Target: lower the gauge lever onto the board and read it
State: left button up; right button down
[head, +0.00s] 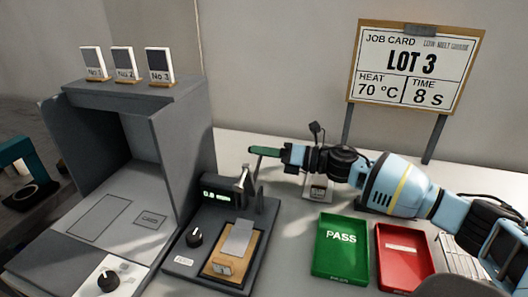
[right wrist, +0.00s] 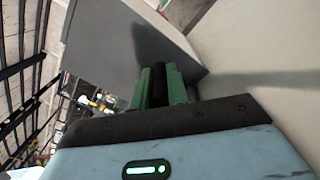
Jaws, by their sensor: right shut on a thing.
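The gauge (head: 190,228) is a dark grey unit with a knob and a small green-lit display (head: 216,194), which seems to read 0.0. A light grey board (head: 238,238) lies on its tan plate (head: 216,266). The gauge lever (head: 258,172) stands raised behind the board, clear of it. My right gripper (head: 262,151) reaches in from the right, its green fingers shut on the lever's upper end. In the right wrist view the fingers (right wrist: 158,88) are close together with a dark piece between them. My left gripper is not in view.
A green PASS tray (head: 341,264) and a red tray (head: 403,275) lie to the right. A grey open-fronted cabinet (head: 180,140) with numbered cards on top stands left of the gauge.

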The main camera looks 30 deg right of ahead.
aim_at(249, 164)
jog(key=shift+s+a+r+n, duration=0.3)
jog(key=shift+r+n, duration=0.15)
jog(key=shift+n, duration=0.15)
jog(key=shift+s+a+r+n, duration=0.3)
jog(key=shift+r+n, duration=0.1)
jog(key=shift+n, duration=0.2)
jog(key=s+a+r+n, duration=0.1)
jog(key=a+r+n+p, duration=0.1)
jog(key=n, duration=0.1)
jog(key=shift+s+n, duration=0.3)
jog(key=shift+s, duration=0.1)
jog(key=s+a+n, duration=0.2)
jog(key=n, duration=0.1)
jog(key=shift+a+r+n+p, duration=0.25)
jog(key=shift+r+n+p, duration=0.05)
jog(key=shift+r, duration=0.1)
jog(key=shift+s+a+n, duration=0.75)
jog(key=shift+n, duration=0.35)
jog(key=shift+s+a+f+n+p, duration=0.2)
jog(key=shift+s+a+n+p, duration=0.4)
jog(key=shift+n, duration=0.4)
jog(key=shift+a, duration=0.1)
jog(key=c, duration=1.4)
grip_release()
jog(key=shift+o, duration=0.2)
